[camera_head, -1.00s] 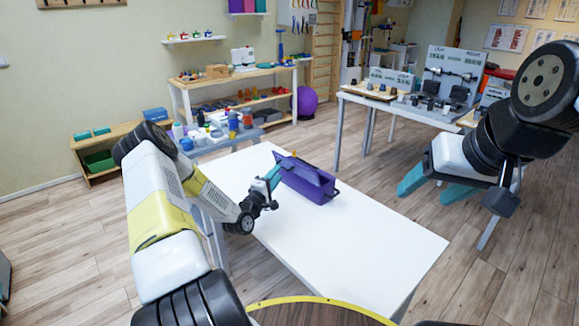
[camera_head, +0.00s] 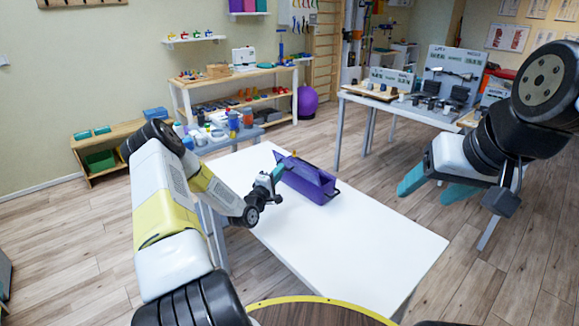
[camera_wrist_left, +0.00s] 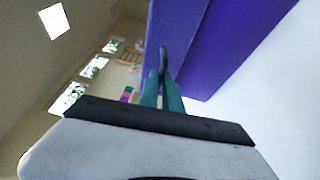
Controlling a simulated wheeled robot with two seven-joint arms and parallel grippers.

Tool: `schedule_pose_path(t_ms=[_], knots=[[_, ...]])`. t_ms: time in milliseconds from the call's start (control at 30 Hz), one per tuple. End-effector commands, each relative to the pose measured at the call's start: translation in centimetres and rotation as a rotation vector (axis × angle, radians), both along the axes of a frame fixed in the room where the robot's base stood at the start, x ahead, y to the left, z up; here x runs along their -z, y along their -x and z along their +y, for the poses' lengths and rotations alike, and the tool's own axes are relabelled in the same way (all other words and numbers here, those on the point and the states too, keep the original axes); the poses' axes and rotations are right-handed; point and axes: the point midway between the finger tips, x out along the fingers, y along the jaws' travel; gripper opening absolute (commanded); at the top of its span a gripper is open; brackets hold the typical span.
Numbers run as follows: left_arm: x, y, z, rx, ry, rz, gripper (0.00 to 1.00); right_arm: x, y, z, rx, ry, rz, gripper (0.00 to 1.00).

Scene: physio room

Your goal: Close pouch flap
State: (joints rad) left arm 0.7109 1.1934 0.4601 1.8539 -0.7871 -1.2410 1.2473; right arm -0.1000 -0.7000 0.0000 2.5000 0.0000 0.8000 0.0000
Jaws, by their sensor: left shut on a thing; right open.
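The purple pouch (camera_head: 312,184) lies on the white table, and its flap (camera_head: 294,162) stands raised along the far side. My left gripper (camera_head: 278,172) is at the pouch's left end. In the left wrist view its teal fingers (camera_wrist_left: 163,80) are closed together on a small dark tab at the edge of the purple pouch (camera_wrist_left: 222,50). The fingertips partly hide the tab. My right gripper (camera_head: 428,184) has its teal fingers apart and empty, off the table to the right.
The white table (camera_head: 350,240) is bare in front of and to the right of the pouch. A side table with bottles and cups (camera_head: 232,122) adjoins its far left end. Another table with weights (camera_head: 425,103) stands at the back right.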

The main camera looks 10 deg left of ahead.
Motion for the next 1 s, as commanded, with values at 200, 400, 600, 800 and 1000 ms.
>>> schedule_pose_path(t_ms=[200,400,600,800,1000], knots=[[-0.7,-0.1,-0.1,0.001,-0.038,0.048,0.0,0.0,0.0,0.0,0.0,0.0,0.0,0.62],[-1.7,-0.5,-0.4,0.002,-0.12,0.152,0.0,0.0,0.0,0.0,0.0,0.0,0.0,0.62],[-2.9,-1.2,-1.0,0.001,-0.228,0.298,0.0,0.0,0.0,0.0,0.0,0.0,0.0,0.62],[-3.9,-2.1,-1.8,0.002,-0.342,0.449,0.0,0.0,0.0,0.0,0.0,0.0,0.0,0.62],[-4.5,-3.0,-2.5,0.003,-0.444,0.589,0.0,0.0,0.0,0.0,0.0,0.0,0.0,0.62]])
